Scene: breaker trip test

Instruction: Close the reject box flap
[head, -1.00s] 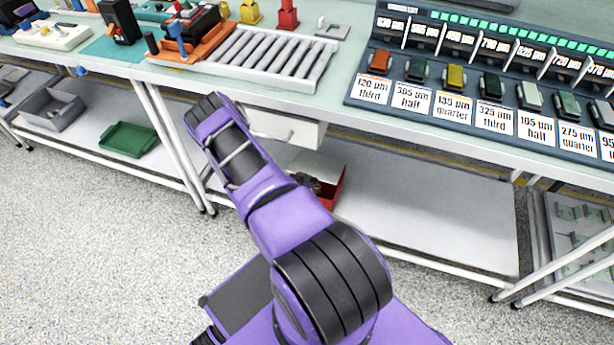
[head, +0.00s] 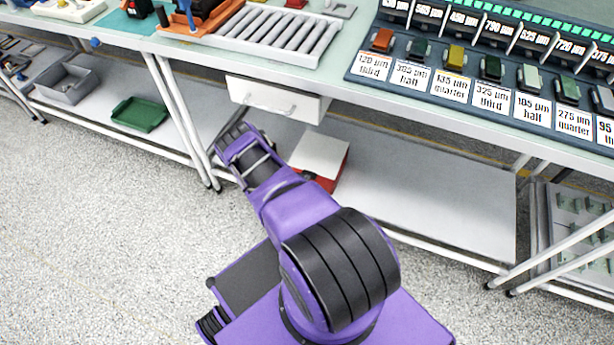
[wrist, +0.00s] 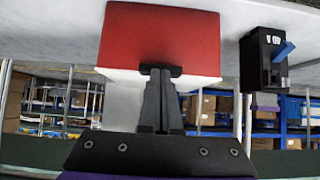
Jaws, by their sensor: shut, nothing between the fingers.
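The reject box is red, with a white flap on top, and sits on the lower shelf. In the head view the flap (head: 319,154) lies over the box and hides its inside; part of the red body (head: 326,184) shows below it. In the wrist view the red wall (wrist: 160,35) fills the upper middle, with the white flap (wrist: 208,79) as a strip along its lower edge. My gripper (wrist: 158,72) is shut and empty, its fingertips at that edge. I cannot tell whether they touch or whether a small gap is left under the flap. The head view does not show the fingers.
A white drawer (head: 272,98) with a handle hangs under the bench above the box. A black device (wrist: 263,60) with a blue lever stands beside the box in the wrist view. A green tray (head: 139,114) lies left on the shelf. The shelf right of the box (head: 430,195) is clear.

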